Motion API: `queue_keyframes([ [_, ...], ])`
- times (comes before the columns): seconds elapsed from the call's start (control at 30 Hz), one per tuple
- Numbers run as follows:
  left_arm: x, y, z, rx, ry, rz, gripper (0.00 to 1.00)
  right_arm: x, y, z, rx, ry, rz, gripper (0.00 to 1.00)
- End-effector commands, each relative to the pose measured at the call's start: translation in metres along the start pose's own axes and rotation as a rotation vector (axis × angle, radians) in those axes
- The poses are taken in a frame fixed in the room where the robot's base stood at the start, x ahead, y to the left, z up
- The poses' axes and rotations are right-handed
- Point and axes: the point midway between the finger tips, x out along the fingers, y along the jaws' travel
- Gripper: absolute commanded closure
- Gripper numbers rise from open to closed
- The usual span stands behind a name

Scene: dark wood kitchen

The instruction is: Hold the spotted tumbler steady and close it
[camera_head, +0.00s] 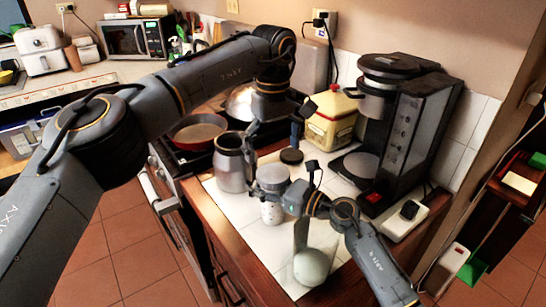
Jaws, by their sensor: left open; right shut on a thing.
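The spotted tumbler (270,213) stands upright on the white counter, its pale, speckled lower body showing. A wider grey round piece (273,176) shows at its top; I cannot tell whether this is part of it. My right gripper (298,198) is shut on the tumbler from the right, hiding part of its side. A dark round lid (291,156) lies on the counter behind the tumbler. My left gripper (274,130) is open and empty, pointing down above the counter near the lid, apart from the tumbler.
A grey metal mug (231,165) stands left of the tumbler. A pale rounded object (312,265) is in front. A coffee machine (414,130) stands right and a yellow-and-red canister (331,121) behind. A pan (198,130) sits on the stove at left.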

Motion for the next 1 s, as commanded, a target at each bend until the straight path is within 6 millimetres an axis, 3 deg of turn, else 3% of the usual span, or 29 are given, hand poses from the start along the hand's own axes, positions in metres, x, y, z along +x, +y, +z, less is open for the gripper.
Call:
queue_keyframes([
  [0.23, 0.001, 0.000, 0.000, -0.010, 0.000, -0.001, 0.08, 0.000, 0.000, 0.000, 0.001, 0.000, 0.001, 1.00],
  [0.37, -0.001, 0.000, 0.000, -0.103, 0.000, 0.000, 0.08, 0.000, 0.000, 0.000, 0.001, 0.000, 0.001, 1.00],
  [0.57, -0.007, 0.000, 0.000, -0.475, 0.001, 0.000, 0.08, 0.000, 0.000, 0.000, 0.001, 0.000, 0.001, 1.00],
  [1.0, -0.022, 0.000, 0.001, -1.490, 0.000, 0.002, 0.08, 0.000, 0.000, 0.000, 0.001, -0.001, 0.001, 1.00],
])
